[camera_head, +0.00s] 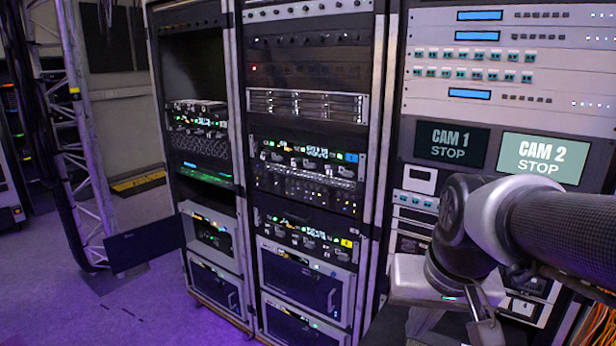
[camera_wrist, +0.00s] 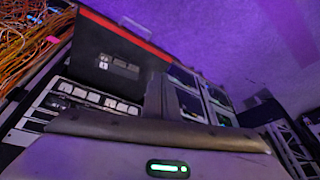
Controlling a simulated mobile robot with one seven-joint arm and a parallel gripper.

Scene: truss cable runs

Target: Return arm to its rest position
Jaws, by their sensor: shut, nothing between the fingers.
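My arm comes in from the right edge of the head view, with a dark ribbed sleeve and a pale wrist joint bent downward in front of the right-hand rack. My gripper (camera_head: 482,326) hangs below the wrist at the bottom edge of the head view, in front of the lower rack units. It is shut and empty, with its tips partly cut off by the frame. In the wrist view, a grey housing with a small green light fills the bottom.
The right rack holds a CAM 1 STOP screen (camera_head: 452,144) and a lit CAM 2 STOP screen (camera_head: 543,157) close to my arm. Orange cables (camera_wrist: 28,38) show in the wrist view. A metal truss (camera_head: 84,130) stands left. The purple floor (camera_head: 150,305) is open at lower left.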

